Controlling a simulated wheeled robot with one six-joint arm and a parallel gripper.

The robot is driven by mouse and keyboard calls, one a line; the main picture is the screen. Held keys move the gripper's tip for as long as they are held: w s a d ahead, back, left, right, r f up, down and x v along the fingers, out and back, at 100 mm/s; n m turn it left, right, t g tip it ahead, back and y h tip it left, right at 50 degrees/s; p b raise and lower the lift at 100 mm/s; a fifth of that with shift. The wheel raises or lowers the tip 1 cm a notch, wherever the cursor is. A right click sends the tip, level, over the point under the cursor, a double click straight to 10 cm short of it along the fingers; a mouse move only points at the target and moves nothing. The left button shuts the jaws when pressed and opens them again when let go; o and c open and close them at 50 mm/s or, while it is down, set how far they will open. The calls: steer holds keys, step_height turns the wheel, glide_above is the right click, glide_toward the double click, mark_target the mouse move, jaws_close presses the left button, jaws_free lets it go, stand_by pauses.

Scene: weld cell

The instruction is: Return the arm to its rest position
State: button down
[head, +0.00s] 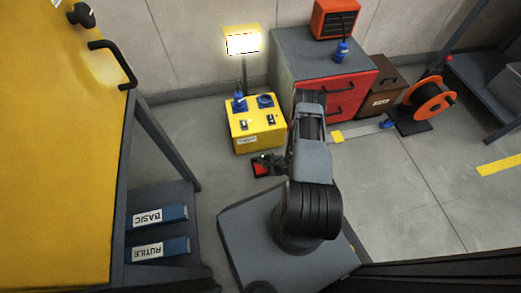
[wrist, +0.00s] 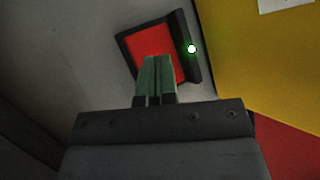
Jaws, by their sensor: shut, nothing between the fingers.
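My arm (head: 310,160) rises from my base and is bent over beside the yellow box. In the wrist view my gripper (wrist: 157,62) is shut, its green fingers together with nothing between them. The fingertips overlap the red pad of a black-framed foot pedal (wrist: 138,40); I cannot tell whether they touch it. A green light glows on the pedal's black edge. In the head view the pedal (head: 262,169) lies on the floor in front of the yellow box, left of my arm. My gripper is mostly hidden behind the arm there.
The yellow box (head: 253,138) with a lamp post stands close to the pedal. A grey and red drawer cabinet (head: 345,100) is behind my arm. An orange reel (head: 429,98) and a brown box (head: 377,102) stand right. The right floor is fairly clear.

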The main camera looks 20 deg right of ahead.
steer(key=w+d+r+n+g+h+p, duration=0.15)
steer(key=w+r+n+p, duration=0.35)
steer(key=r, duration=1.2)
steer(key=w+d+r+n+h+p, duration=0.25)
steer(key=r+p, duration=0.55)
steer(key=r, duration=0.8)
steer(key=w+d+r+n+h+p, duration=0.1)
steer(key=w+r+n+h+p, duration=0.35)
steer(key=r, duration=1.25)
steer(key=s+a+r+n+y+p, duration=0.1)
steer(key=s+a+r+n+p, duration=0.2)
steer(key=r, duration=1)
steer(key=s+a+r+n+g+y+p, duration=0.1)
steer(key=s+a+r+n+p, duration=0.2)
steer(key=s+r+p, duration=0.7)
steer(key=s+a+r+n+g+y+p, duration=0.1)
steer(key=s+a+r+p, duration=0.6)
steer(key=r, duration=0.9)
steer(key=shift+s+r+n+y, duration=0.45)
steer(key=shift+s+n, duration=0.3)
steer(key=shift+n, duration=0.35)
steer(key=shift+a, duration=0.1)
